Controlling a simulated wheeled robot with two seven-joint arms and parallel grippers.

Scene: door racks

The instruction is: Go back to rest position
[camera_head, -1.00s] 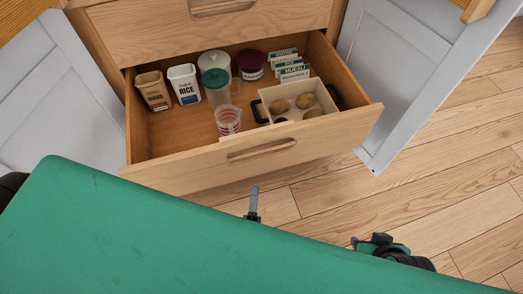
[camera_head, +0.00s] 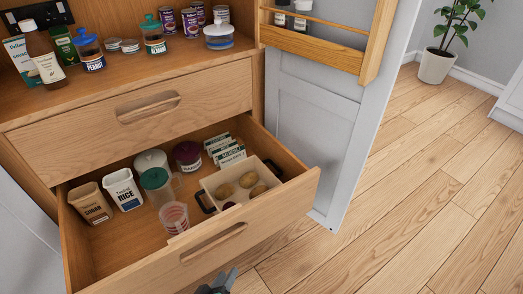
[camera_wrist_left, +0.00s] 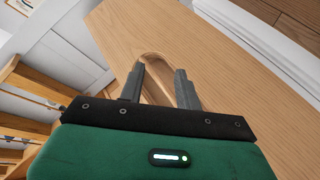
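My left gripper (camera_head: 218,284) shows at the bottom edge of the head view, in front of the open lower drawer's front (camera_head: 215,250). In the left wrist view its two fingers (camera_wrist_left: 160,88) stand apart with nothing between them. A wooden front with a recessed handle (camera_wrist_left: 152,58) lies beyond the fingers; I cannot tell how far away it is. My right gripper is in neither view.
The lower drawer holds a sugar box (camera_head: 91,203), a rice box (camera_head: 122,189), a measuring cup (camera_head: 174,216) and a tray (camera_head: 210,188) of potatoes. An open grey door (camera_head: 305,150) stands at its right. Wooden floor (camera_head: 400,210) is clear further right.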

